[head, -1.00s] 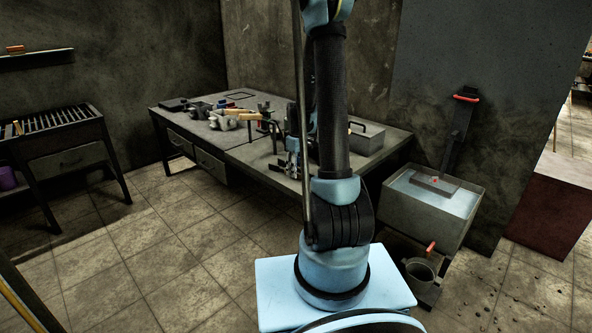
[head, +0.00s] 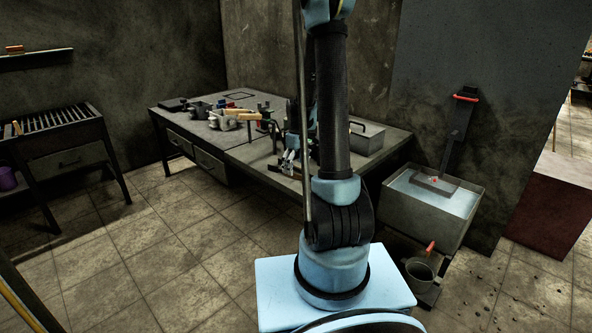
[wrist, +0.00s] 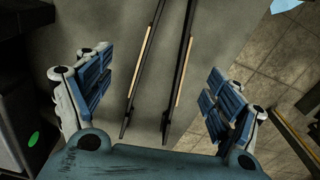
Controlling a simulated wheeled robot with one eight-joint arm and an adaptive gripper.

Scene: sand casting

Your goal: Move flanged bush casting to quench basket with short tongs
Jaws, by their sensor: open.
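The short tongs (wrist: 181,72) lie on the grey bench top in the wrist view, two dark arms with tan strips, slightly spread. My gripper (wrist: 157,88) is open, one blue-padded finger on each side of the tongs, and holds nothing. In the head view my gripper (head: 289,161) is low over the bench's front edge, partly hidden by my arm. The quench basket (head: 436,185) sits in the water tank at right, its long dark hanger against the wall. I cannot pick out the flanged bush casting.
The bench (head: 232,150) carries several tools and clamps at left and a grey lidded box (head: 366,140) at right. The water tank (head: 424,217) stands right of the bench. A grated table (head: 60,121) stands at far left. Open tiled floor lies in front.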

